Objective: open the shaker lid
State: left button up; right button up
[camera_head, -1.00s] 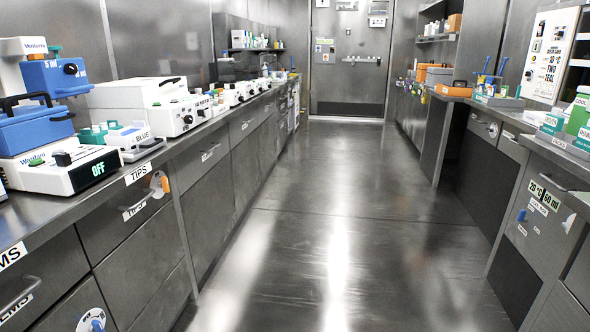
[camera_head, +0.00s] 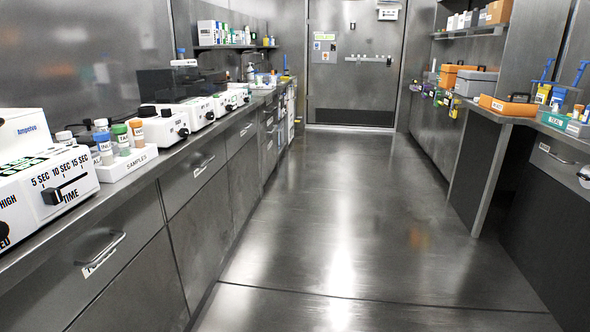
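No shaker that I can name for certain is in view. White bench instruments stand along the left counter. The nearest (camera_head: 45,192) has a lever marked 5, 10 and 15 SEC with TIME below, and is cut off by the left edge. Farther along, a white instrument with a dark knob (camera_head: 163,125) and several smaller ones stand in a row. A dark, see-through box-like cover (camera_head: 155,84) rises behind them; I cannot tell what it belongs to. Neither of my grippers shows.
A rack labelled SAMPLES (camera_head: 130,165) holds capped vials on the left counter (camera_head: 170,157). The aisle floor (camera_head: 330,220) is clear up to the closed door (camera_head: 350,65). The right counter (camera_head: 500,118) carries an orange case (camera_head: 505,108) and blue-handled items.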

aim_at(205, 83)
jog(key=i+l+u, duration=0.1)
jog(key=i+u, duration=0.25)
jog(key=i, duration=0.2)
jog(key=i+l+u, duration=0.3)
jog(key=i, duration=0.2)
jog(key=i+l+u, duration=0.35)
jog(key=i, duration=0.15)
